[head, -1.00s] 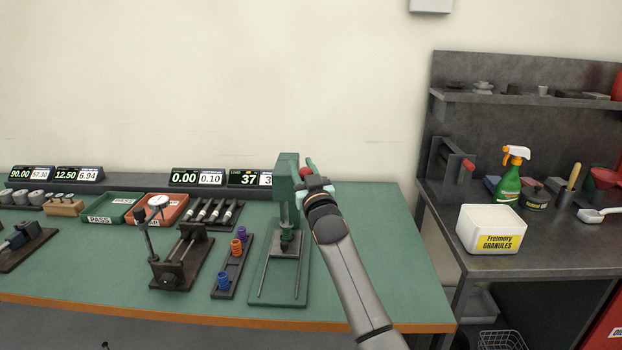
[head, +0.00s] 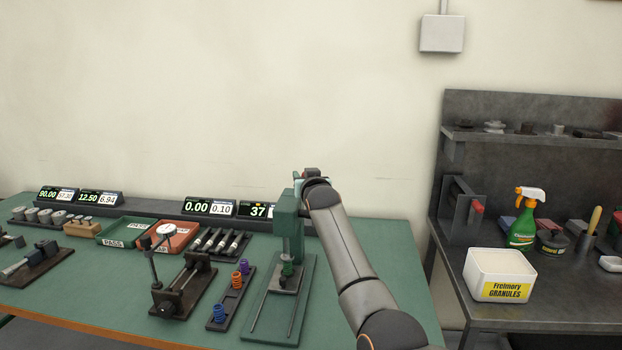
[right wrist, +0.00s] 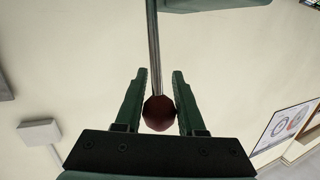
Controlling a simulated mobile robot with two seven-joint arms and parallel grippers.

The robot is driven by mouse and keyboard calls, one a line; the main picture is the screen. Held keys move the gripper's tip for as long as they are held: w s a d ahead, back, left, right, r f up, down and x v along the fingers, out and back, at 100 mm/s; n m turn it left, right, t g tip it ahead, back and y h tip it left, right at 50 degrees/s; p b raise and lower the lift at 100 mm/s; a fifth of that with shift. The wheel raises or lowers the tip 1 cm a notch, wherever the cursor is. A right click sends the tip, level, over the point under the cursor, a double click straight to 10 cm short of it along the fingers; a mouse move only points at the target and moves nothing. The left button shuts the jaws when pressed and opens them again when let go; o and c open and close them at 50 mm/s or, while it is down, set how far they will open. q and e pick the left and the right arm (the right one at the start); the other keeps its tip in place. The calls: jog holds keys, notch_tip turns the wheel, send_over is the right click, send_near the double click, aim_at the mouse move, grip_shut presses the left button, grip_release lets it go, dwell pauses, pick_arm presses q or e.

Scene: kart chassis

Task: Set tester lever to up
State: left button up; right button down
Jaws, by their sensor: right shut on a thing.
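The tester is a green press (head: 287,228) with a column on a green base plate (head: 262,318) with two rails, on the right part of the green bench. A green spring sits under its ram. In the right wrist view, the tester lever (right wrist: 153,45) is a thin metal rod ending in a dark red ball knob (right wrist: 159,113). My right gripper (right wrist: 160,105) is shut on the knob, one green finger on each side. In the head view, my right gripper (head: 308,178) is beside the top of the press, mostly hidden by my arm. My left gripper is not in view.
Left of the tester are a rack with orange, purple and blue springs (head: 235,290), a dial gauge stand (head: 180,285) and a green tray (head: 125,232). A display (head: 258,211) behind the tester reads 37. A grey bench (head: 535,315) with a white granules tub (head: 498,275) stands right.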

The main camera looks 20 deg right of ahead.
jog(key=shift+w+d+f, duration=0.1)
jog(key=shift+d+f, duration=0.15)
jog(key=shift+f, duration=0.35)
dwell(0.8)
jog(key=c, duration=0.9)
grip_release()
jog(key=shift+d, duration=0.1)
jog(key=shift+o, duration=0.8)
jog(key=shift+w+d+f, duration=0.1)
jog(key=shift+o, duration=1.1)
jog(key=shift+r, duration=0.2)
jog(key=shift+a+r, duration=0.15)
jog(key=shift+a, duration=0.05)
